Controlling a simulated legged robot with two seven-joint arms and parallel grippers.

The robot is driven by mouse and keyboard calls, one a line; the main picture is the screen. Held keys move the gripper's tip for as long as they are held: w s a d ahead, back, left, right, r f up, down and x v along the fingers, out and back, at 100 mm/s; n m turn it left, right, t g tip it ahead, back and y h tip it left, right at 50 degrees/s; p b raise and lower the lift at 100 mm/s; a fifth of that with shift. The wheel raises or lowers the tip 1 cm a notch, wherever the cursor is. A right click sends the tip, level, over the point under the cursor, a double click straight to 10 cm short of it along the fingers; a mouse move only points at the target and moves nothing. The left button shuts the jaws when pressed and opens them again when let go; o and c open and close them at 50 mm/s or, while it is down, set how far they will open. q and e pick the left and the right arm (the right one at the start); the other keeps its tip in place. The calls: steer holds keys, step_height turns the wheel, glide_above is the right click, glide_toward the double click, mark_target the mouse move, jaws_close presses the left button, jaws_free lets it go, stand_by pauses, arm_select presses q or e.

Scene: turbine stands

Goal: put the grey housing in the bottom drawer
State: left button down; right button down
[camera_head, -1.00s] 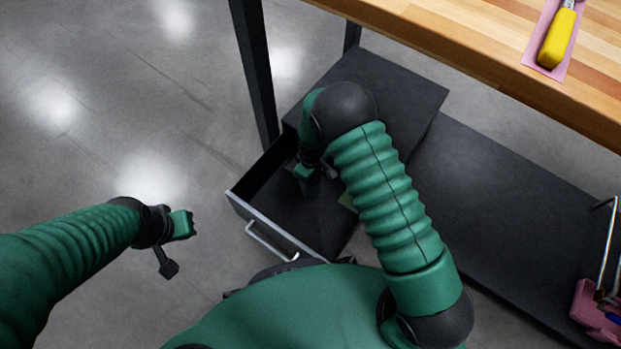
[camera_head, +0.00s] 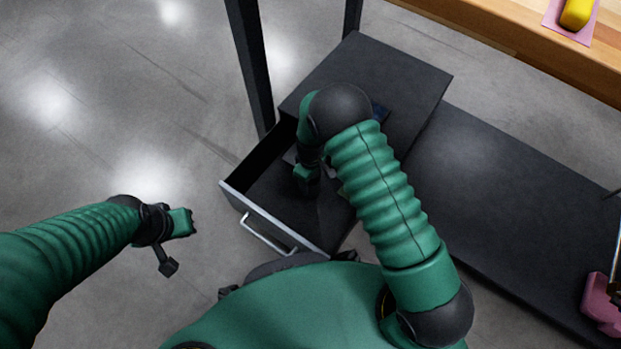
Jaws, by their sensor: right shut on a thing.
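The open drawer (camera_head: 235,190) of a dark cabinet (camera_head: 405,72) is pulled out toward me, with a metal handle on its front. Whether it is the bottom drawer cannot be told from above. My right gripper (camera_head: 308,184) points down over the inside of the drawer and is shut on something. My forearm and wrist hide most of what it holds. Only a small greyish bit shows beside the fingers, which fits the grey housing. My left gripper (camera_head: 180,230) hangs over bare floor left of the drawer, well apart from it; its jaws are unclear.
A wooden bench top (camera_head: 480,35) with a yellow-handled tool (camera_head: 577,13) on a pink mat is at the upper right. A dark low shelf (camera_head: 500,200) runs right of the cabinet, with a pink object (camera_head: 602,305) at its end. Dark bench legs stand behind the drawer. Floor at left is clear.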

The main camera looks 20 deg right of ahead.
steer(key=shift+f, duration=0.2)
steer(key=shift+c, duration=2.3)
jaws_free()
steer(key=shift+o, duration=0.8)
step_height(320, 180, up, 7)
steer(key=p, duration=0.7)
steer(key=shift+r, duration=0.15)
